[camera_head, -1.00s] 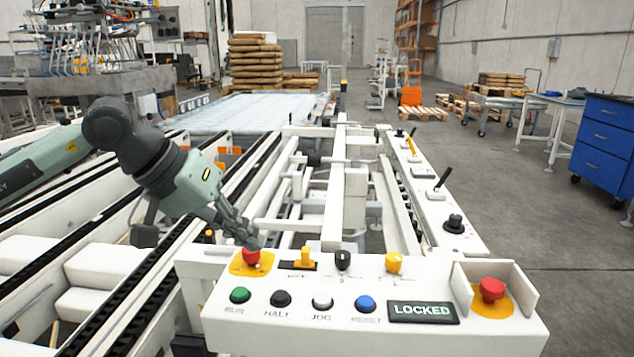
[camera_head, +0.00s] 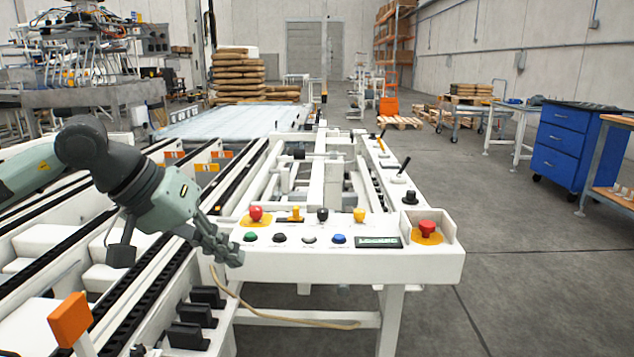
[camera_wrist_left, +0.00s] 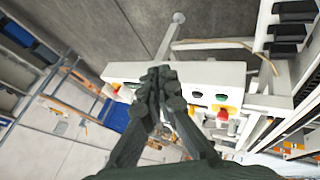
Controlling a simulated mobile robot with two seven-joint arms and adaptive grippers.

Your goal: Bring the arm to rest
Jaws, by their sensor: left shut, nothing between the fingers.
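My left arm comes in from the left in the head view. Its gripper (camera_head: 232,252) is shut and empty, with its fingertips at the left front of the white control panel (camera_head: 400,260), near the green button (camera_head: 250,237). I cannot tell whether it touches the panel. In the left wrist view the shut fingers (camera_wrist_left: 158,78) lie in front of the same panel (camera_wrist_left: 225,75). A red mushroom button (camera_head: 256,213) on a yellow plate stands just behind the gripper. My right gripper is not in view.
Another red button (camera_head: 427,229) sits in a guard at the panel's right end. Small levers, a blue button (camera_head: 339,239) and a dark display (camera_head: 379,242) lie between. Conveyor rails fill the left. A blue cabinet (camera_head: 565,145) stands right; the floor (camera_head: 500,215) between is clear.

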